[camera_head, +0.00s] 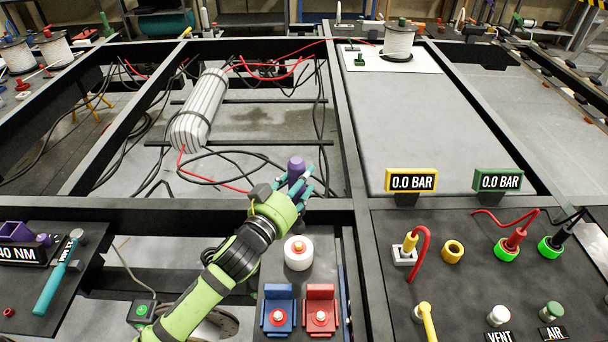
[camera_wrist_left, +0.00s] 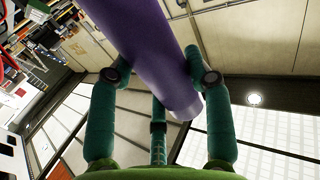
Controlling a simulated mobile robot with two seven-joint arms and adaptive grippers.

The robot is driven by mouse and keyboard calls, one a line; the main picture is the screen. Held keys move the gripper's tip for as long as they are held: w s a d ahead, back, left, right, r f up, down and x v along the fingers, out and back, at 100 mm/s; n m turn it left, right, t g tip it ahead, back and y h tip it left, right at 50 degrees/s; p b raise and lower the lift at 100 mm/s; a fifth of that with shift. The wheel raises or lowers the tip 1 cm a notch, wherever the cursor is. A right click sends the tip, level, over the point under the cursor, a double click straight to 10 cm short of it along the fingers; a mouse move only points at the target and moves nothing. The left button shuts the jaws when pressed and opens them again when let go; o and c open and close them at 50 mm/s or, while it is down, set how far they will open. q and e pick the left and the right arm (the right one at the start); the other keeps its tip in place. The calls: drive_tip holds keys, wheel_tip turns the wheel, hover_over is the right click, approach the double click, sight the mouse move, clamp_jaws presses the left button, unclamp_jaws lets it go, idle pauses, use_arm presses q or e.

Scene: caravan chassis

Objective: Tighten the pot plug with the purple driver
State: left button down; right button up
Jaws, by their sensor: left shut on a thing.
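My left gripper (camera_head: 304,182) is shut on the purple driver (camera_head: 296,166), above the chassis beam near the middle of the head view. In the left wrist view the driver (camera_wrist_left: 150,50) lies between the teal fingers as a thick purple shaft. Its working tip cannot be made out. A white round pot (camera_head: 299,261) stands on the dark panel just below and to the right of the gripper. The pot plug (camera_head: 298,246), red and orange, sits in its top. The driver is apart from the plug. My right gripper is not in view.
A blue block (camera_head: 278,309) and a red block (camera_head: 321,309) stand in front of the pot. The gauge panel (camera_head: 470,285) with fittings and hoses is at right. A teal torque wrench (camera_head: 57,276) lies at left. Cables and a ribbed white cylinder (camera_head: 200,108) lie beyond the beam.

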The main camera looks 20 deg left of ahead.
sight(297, 203)
use_arm(q)
drive_tip(key=shift+f, duration=0.35)
drive_tip(key=shift+f+b, duration=1)
drive_tip(key=shift+f, duration=0.2)
drive_tip(key=shift+f+b, duration=0.75)
drive_tip(key=shift+f, duration=0.45)
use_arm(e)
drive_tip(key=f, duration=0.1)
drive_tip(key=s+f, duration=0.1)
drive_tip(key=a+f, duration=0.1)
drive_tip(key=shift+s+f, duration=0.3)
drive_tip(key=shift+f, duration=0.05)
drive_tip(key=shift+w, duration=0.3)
use_arm(q)
drive_tip(key=shift+f+b, duration=0.75)
drive_tip(key=shift+f, duration=0.3)
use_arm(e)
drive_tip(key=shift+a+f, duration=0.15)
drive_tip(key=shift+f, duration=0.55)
